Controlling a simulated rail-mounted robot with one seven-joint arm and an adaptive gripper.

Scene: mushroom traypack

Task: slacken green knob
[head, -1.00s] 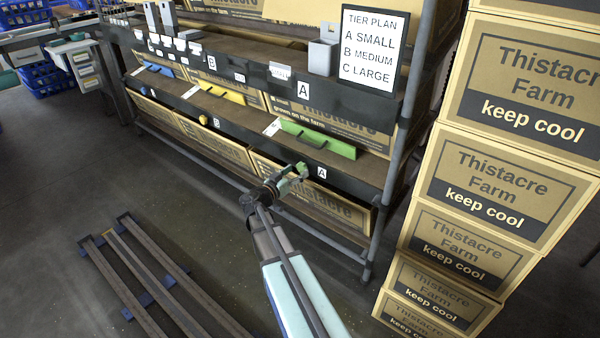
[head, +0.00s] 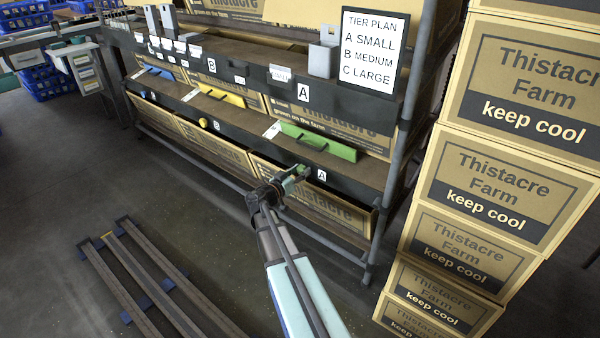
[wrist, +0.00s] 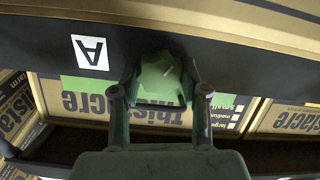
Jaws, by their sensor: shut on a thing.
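The green knob (wrist: 162,82) sits on the dark front rail of the shelf, beside a white A label (wrist: 90,52). My gripper (wrist: 162,72) is shut on it, with one finger on each side of the knob in the wrist view. In the head view my gripper (head: 285,181) reaches the rail beside the A label (head: 321,174), below a green bar with a handle (head: 318,142). The knob is partly hidden by the fingers there.
A yellow knob (head: 203,122) is further left on the same rail. Stacked cartons (head: 485,190) stand close at the right. A metal upright (head: 385,190) is right of my gripper. Low floor rails (head: 150,285) lie at lower left; the floor between is clear.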

